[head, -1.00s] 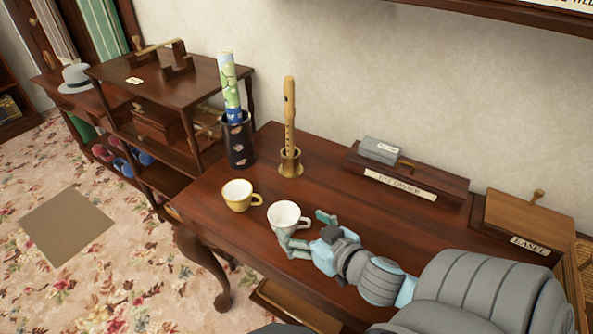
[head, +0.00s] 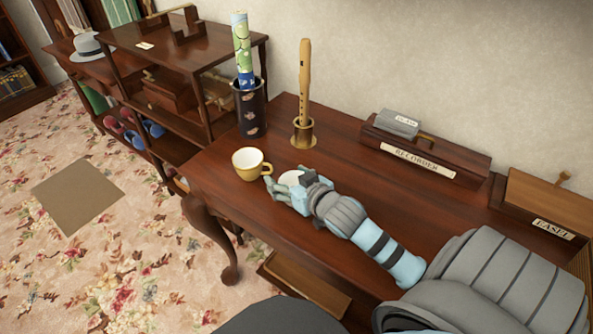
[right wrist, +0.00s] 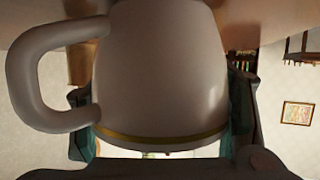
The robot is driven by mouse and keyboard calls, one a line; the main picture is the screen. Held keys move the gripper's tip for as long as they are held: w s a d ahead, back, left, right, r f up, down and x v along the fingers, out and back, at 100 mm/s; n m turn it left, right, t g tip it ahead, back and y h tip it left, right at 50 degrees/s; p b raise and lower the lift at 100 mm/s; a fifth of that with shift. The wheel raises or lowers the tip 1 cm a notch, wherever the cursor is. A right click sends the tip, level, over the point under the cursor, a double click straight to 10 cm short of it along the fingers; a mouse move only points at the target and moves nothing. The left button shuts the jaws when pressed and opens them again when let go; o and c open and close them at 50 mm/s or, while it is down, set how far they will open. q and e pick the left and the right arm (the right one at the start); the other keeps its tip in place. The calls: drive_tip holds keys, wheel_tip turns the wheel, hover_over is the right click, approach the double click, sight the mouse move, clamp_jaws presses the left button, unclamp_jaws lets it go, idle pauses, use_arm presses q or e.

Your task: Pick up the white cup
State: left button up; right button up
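The white cup (head: 289,178) stands upright on the brown table, mostly hidden behind my right gripper in the head view. In the right wrist view the white cup (right wrist: 165,75) fills the middle, upside down in the picture, with a gold line at its rim and its handle to the left. My right gripper (head: 291,187) has its fingers on either side of the cup, very close to it. I cannot tell whether they press on it. My left gripper is not in view.
A yellow cup (head: 249,164) stands just left of the white cup, close to my gripper. A recorder stands in a brass holder (head: 303,134) behind, beside a dark cylinder (head: 250,108). A box labelled RECORDER (head: 462,164) lies at the back. The table (head: 352,165) is clear between.

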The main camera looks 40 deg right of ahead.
drive_tip(key=c, duration=0.7)
